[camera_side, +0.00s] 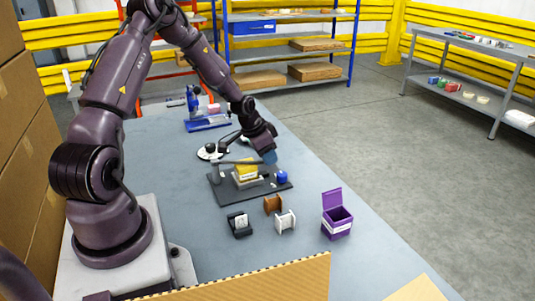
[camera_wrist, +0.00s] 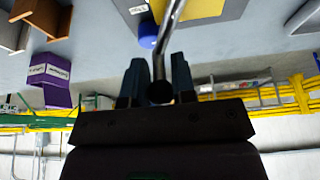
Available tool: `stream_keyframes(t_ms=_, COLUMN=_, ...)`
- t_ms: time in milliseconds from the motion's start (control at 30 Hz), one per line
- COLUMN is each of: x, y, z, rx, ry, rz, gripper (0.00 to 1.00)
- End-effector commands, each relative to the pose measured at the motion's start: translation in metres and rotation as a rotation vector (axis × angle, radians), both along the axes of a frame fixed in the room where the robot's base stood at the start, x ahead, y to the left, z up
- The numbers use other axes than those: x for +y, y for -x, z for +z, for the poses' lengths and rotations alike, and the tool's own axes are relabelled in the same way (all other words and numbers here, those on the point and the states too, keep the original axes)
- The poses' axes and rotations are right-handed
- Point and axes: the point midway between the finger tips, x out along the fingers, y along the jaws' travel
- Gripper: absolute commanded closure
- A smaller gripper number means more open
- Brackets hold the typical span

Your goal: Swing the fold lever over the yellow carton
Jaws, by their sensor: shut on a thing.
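The yellow carton (camera_side: 246,167) sits in a light holder on the dark base plate (camera_side: 217,190). Its yellow surface also shows at the top of the wrist view (camera_wrist: 204,8). The fold lever is a metal rod (camera_side: 232,162) running from the plate's left side towards my gripper (camera_side: 268,157). In the wrist view, my gripper (camera_wrist: 158,85) is shut on the fold lever (camera_wrist: 162,48), with the rod's dark end between the fingers. The rod passes in front of the carton's edge in that view. I cannot tell how high it is above the carton.
A blue knob (camera_side: 281,177) stands on the plate's right part. An open purple box (camera_side: 337,222), a brown holder (camera_side: 272,204), a white holder (camera_side: 285,221) and a black holder (camera_side: 240,225) stand nearer the camera. A blue device (camera_side: 207,122) is behind. The table's right side is clear.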

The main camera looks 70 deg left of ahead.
Motion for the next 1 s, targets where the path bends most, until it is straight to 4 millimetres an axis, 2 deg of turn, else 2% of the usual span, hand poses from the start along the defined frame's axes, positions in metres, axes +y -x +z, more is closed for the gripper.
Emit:
stream_keyframes(t_ms=200, x=0.001, y=0.001, z=-0.001, rx=0.003, ry=0.0, rz=0.003, gripper=1.0)
stream_keyframes(t_ms=233, x=0.001, y=0.001, z=-0.001, rx=0.003, ry=0.0, rz=0.003, gripper=0.69)
stream_keyframes(t_ms=300, x=0.001, y=0.001, z=0.0, rx=0.003, ry=0.0, rz=0.003, gripper=0.53)
stream_keyframes(t_ms=667, x=0.001, y=0.001, z=0.002, rx=0.001, ry=0.0, rz=0.003, gripper=0.53)
stream_keyframes(t_ms=1000, x=0.002, y=0.013, z=0.029, rx=0.001, ry=0.0, rz=0.004, gripper=0.53)
